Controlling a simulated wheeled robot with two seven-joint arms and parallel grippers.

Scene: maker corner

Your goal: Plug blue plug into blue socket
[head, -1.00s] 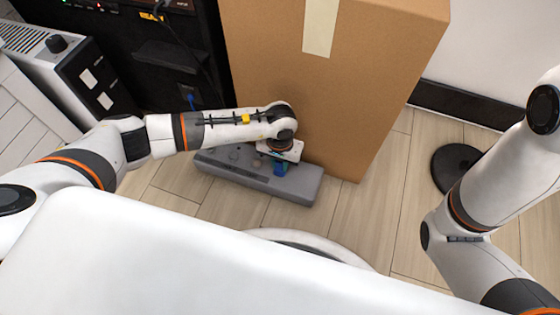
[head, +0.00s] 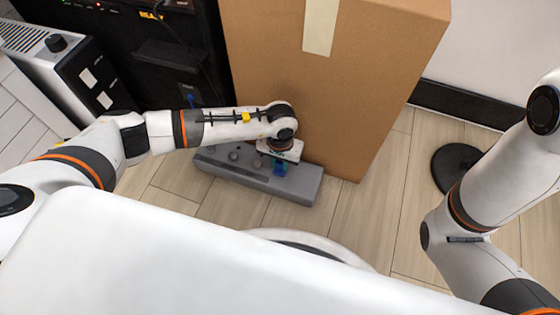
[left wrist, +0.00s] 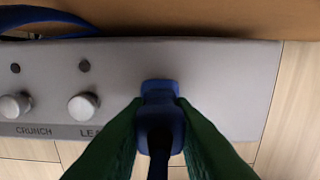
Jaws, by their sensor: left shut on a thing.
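My left gripper (head: 279,166) is over the right part of a grey unit with knobs (head: 225,170), which lies on the floor. In the left wrist view its dark green fingers (left wrist: 160,125) are shut on the blue plug (left wrist: 160,118), whose dark lead runs toward the camera. My right gripper is out of view.
A tall cardboard box (head: 290,70) stands right behind the grey unit. Knobs (left wrist: 83,106) sit left of the plug. A blue cable (left wrist: 45,16) runs behind the unit's left end. A black disc (head: 458,168) lies on the floor at right; open floor lies between.

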